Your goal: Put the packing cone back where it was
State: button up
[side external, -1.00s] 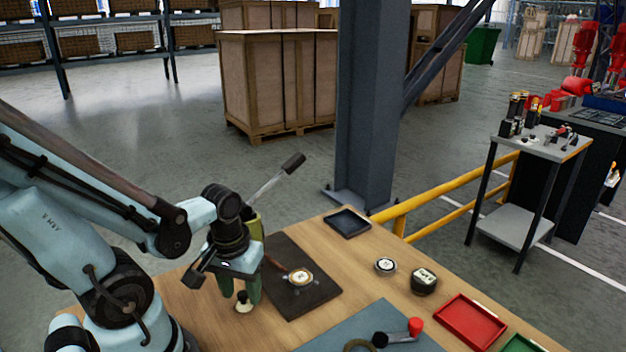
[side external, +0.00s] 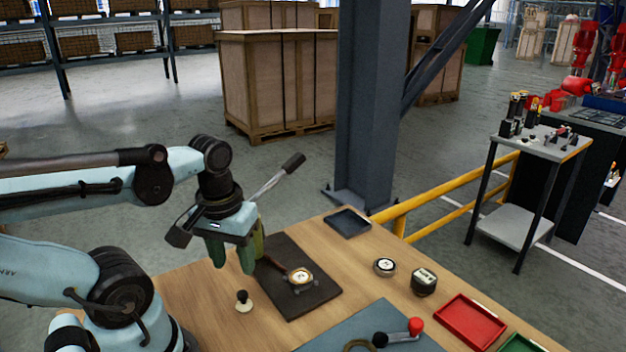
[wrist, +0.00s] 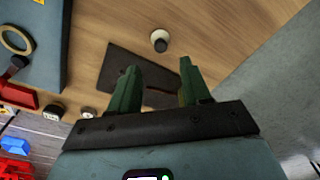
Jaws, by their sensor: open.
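What looks like the packing cone (side external: 243,302), a small piece with a cream base and a black knob, stands upright on the bare wood, left of the dark mat. It also shows in the wrist view (wrist: 159,38), beyond the fingertips. My gripper (side external: 233,267), with green fingers, is above the table, higher than the cone and apart from it. In the wrist view my gripper (wrist: 158,68) has its fingers spread with nothing between them.
The dark mat (side external: 300,302) holds a round gauge-like piece (side external: 300,277). A lever with a black grip (side external: 292,161) rises behind my gripper. A black tray (side external: 347,222), two small round pieces and a red tray (side external: 469,321) are to the right. A blue-grey mat (side external: 340,330) lies in front.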

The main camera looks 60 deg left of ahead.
jog(key=w+d+r+m+t, duration=0.1)
jog(key=w+d+m+t, duration=0.1)
jog(key=w+m+t, duration=0.1)
jog(key=w+d+r+m+t, duration=0.2)
jog(key=w+m, duration=0.3)
jog(key=w, duration=0.3)
jog(key=shift+w+d+r+t+h, duration=0.2)
jog(key=shift+d+t+h, duration=0.1)
jog(key=shift+d+t, duration=0.5)
